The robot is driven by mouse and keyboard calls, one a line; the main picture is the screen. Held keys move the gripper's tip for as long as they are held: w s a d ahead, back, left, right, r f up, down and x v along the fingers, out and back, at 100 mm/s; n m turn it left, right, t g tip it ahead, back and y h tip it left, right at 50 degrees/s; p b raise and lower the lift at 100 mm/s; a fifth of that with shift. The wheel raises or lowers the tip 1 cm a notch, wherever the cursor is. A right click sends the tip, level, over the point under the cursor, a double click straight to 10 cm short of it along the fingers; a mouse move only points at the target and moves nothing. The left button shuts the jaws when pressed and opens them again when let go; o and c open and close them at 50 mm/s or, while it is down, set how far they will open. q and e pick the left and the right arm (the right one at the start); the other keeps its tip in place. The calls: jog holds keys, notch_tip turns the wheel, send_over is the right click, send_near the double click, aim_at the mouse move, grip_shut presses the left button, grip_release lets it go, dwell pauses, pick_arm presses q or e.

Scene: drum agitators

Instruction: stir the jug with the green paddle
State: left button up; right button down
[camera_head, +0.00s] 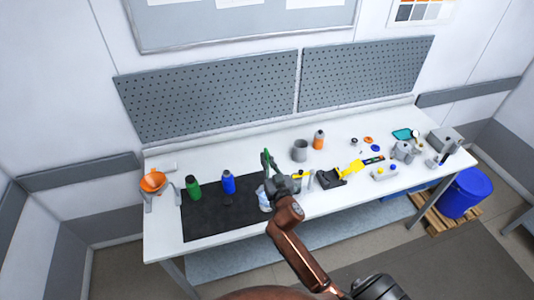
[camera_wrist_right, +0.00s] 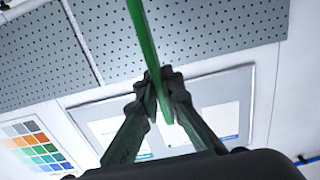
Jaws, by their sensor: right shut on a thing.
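My right gripper (camera_head: 277,181) is above the front middle of the bench. It is shut on the green paddle (camera_head: 267,159), whose upper part sticks up past the fingers. In the right wrist view, the fingers (camera_wrist_right: 160,92) close around its green shaft (camera_wrist_right: 143,32). A pale, clear vessel (camera_head: 264,199), which looks like the jug, stands at the black mat's right edge, partly hidden by the gripper. I cannot tell whether the paddle's lower end is inside it. My left gripper is not in view.
A green bottle (camera_head: 193,188) and a blue bottle (camera_head: 228,182) stand on the black mat (camera_head: 210,217). A grey cup (camera_head: 300,151) and an orange bottle (camera_head: 319,140) stand behind the gripper. An orange funnel (camera_head: 153,181) is at left. Tools and small parts crowd the right side.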

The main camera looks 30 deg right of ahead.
notch_tip(320, 180, down, 16)
jog(key=b, duration=1.4)
jog(key=shift+a, duration=0.15)
